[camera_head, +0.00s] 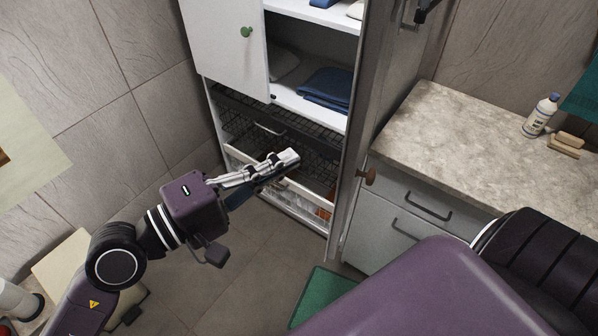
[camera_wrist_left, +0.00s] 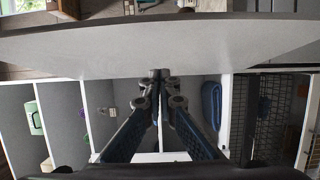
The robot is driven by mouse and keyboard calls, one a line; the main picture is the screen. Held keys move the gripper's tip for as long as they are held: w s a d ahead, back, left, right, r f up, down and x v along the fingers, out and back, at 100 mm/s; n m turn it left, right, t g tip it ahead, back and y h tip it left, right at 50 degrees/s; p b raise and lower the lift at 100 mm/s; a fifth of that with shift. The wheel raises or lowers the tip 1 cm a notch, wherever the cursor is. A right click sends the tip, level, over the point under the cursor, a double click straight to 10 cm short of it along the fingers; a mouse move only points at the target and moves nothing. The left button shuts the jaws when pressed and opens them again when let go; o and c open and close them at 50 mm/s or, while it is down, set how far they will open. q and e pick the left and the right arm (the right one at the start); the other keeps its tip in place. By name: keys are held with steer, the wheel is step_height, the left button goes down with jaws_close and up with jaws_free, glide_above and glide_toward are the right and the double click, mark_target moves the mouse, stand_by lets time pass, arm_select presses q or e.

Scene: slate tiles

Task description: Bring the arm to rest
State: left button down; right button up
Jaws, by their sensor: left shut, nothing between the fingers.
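My left gripper (camera_head: 287,160) reaches in from the left in the head view, in front of the tall white cabinet (camera_head: 221,40) and its lower wire baskets. Its fingers are closed together with nothing between them. In the left wrist view the two fingers of my left gripper (camera_wrist_left: 158,80) meet at the tips, close to a pale grey panel (camera_wrist_left: 160,45) that spans the picture. I cannot tell whether they touch it. My right gripper does not show clearly in either view.
The cabinet holds folded blue cloth (camera_head: 325,88) on a shelf. A stone-topped counter (camera_head: 450,130) with a white bottle (camera_head: 540,116) and brushes (camera_head: 566,143) stands at the right. A green mat (camera_head: 322,290) lies on the tiled floor. Floor below the gripper is clear.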

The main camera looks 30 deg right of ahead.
arm_select(q)
steer(key=s+a+b, duration=0.3)
steer(key=a, duration=0.4)
steer(key=shift+s+a, duration=0.4)
